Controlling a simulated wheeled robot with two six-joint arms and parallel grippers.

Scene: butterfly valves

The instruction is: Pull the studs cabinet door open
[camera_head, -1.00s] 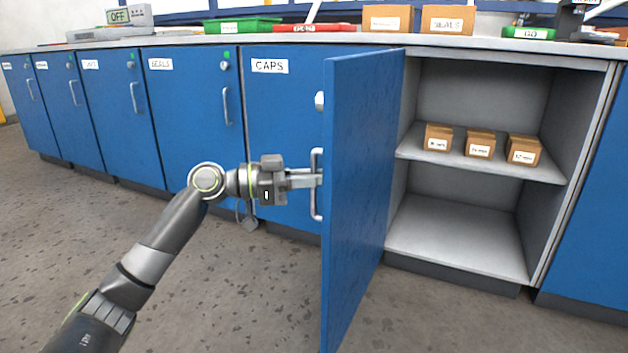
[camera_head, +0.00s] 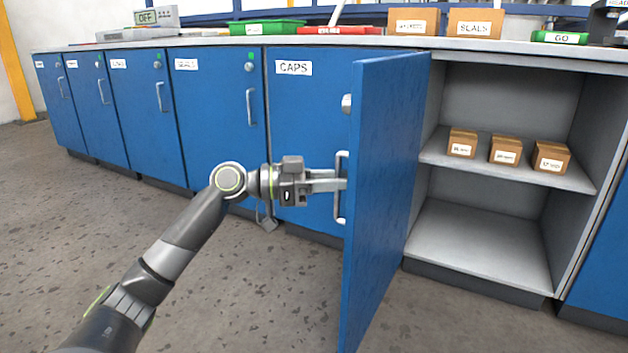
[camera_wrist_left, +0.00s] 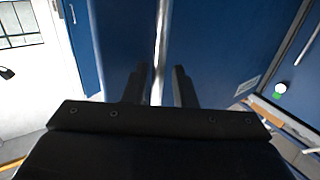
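The blue cabinet door (camera_head: 388,190) stands swung far out from the cabinet, hinged at its left side. My left gripper (camera_head: 335,181) is at this handle, on the door's front side. In the left wrist view the handle bar (camera_wrist_left: 160,45) runs between the two fingers (camera_wrist_left: 160,85), with gaps visible on both sides. The fingers look open around the bar. My right gripper is not in view.
The open cabinet's shelf (camera_head: 480,168) carries three small boxes. A closed CAPS door (camera_head: 300,130) and several other closed blue doors stand to the left. The counter (camera_head: 230,42) above holds trays and boxes. Floor to the left is clear.

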